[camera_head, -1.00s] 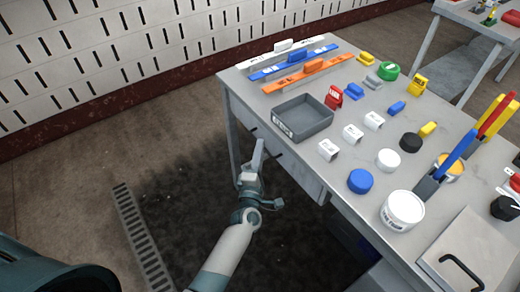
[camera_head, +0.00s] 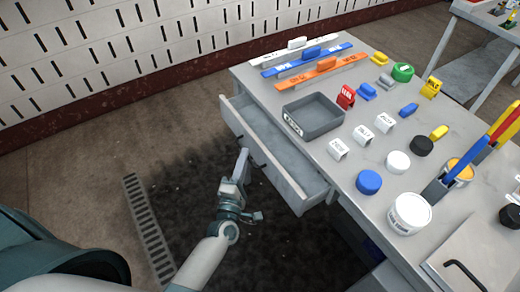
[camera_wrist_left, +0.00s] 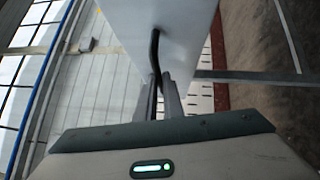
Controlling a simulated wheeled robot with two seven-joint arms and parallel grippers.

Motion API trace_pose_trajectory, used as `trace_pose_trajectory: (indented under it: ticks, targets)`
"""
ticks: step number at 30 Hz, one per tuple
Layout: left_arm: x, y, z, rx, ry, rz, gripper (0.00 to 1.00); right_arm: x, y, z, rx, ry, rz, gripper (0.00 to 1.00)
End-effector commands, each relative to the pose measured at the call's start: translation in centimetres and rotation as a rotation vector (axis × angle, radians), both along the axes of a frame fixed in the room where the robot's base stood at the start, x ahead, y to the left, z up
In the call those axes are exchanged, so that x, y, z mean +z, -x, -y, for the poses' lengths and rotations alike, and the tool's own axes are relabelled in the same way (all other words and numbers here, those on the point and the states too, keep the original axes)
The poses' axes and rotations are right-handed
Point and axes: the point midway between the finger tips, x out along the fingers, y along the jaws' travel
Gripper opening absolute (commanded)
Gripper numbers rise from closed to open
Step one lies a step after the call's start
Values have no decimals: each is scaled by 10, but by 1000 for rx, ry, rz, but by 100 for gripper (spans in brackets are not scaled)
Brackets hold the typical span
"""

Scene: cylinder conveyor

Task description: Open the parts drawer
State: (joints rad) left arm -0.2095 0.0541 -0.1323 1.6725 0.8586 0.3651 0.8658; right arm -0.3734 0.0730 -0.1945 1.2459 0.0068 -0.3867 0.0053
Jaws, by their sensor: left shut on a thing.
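The parts drawer (camera_head: 290,187) is grey and sits under the workbench top. It is pulled well out, and its pale inside (camera_head: 270,135) looks empty where it shows. My right gripper is not in view.
The workbench top (camera_head: 310,165) holds a grey tray (camera_head: 314,128), coloured rails, several small blocks and round lids, a white tub (camera_head: 409,213) and a hinged panel at the near right. A floor grate (camera_head: 148,230) lies left of my arm. The floor before the drawer is clear.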

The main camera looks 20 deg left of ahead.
Motion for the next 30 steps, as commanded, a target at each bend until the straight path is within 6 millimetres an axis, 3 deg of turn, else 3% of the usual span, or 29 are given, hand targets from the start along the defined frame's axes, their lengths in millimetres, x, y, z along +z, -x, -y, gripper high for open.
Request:
trace_pose_trajectory:
  ticks: [5, 18, 24, 30]
  targets:
    - [-2, 42, -31, -2, -3, -7, 0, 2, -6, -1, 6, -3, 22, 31]
    - [-3, 132, -101, -3, -3, -7, 0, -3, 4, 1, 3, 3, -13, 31]
    - [-3, 155, -119, -3, -1, -6, 0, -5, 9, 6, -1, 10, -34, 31]
    - [-2, 165, -126, -2, 1, -5, 0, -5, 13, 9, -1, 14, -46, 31]
